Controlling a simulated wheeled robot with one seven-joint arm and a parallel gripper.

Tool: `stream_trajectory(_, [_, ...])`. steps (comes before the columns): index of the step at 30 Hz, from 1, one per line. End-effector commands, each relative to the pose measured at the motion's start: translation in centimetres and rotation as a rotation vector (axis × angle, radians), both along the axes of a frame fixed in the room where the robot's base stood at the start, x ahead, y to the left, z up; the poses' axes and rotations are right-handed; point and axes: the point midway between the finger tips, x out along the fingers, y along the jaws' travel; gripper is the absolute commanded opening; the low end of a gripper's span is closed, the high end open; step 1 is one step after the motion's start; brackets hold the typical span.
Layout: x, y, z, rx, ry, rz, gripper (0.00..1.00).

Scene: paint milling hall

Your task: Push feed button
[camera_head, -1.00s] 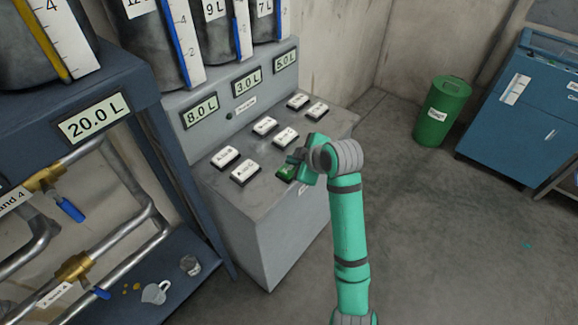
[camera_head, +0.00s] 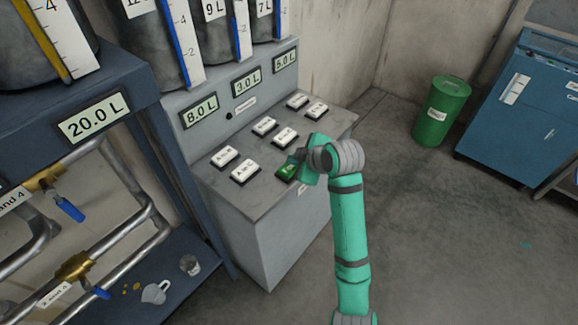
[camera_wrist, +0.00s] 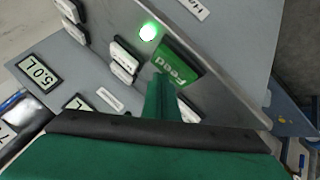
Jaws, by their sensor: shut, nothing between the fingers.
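The feed button (camera_head: 287,172) is a green rectangular button at the front edge of the grey console top in the head view. In the wrist view the feed button (camera_wrist: 179,62) shows its white "Feed" lettering. My gripper (camera_head: 297,156) is shut and empty, just above and behind the button. In the wrist view the tip of my gripper (camera_wrist: 160,78) is close to the button's edge and leaves most of its face visible. I cannot tell whether they touch. A small lamp (camera_wrist: 148,32) beside the button glows green-white.
Several white buttons (camera_head: 245,171) sit on the console top (camera_head: 222,188) close to my gripper. Displays (camera_head: 199,110) reading 8.0, 3.0 and 5.0 L stand behind them. A green bin (camera_head: 441,110) and blue cabinet (camera_head: 520,115) are at the right; floor between is clear.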

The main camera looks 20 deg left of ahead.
Motion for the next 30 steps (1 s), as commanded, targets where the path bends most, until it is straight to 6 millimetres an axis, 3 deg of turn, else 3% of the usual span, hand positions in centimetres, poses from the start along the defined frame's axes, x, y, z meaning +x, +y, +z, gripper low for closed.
stream_trajectory(30, [-0.04,0.33,-0.98,0.000,0.000,0.003,0.00])
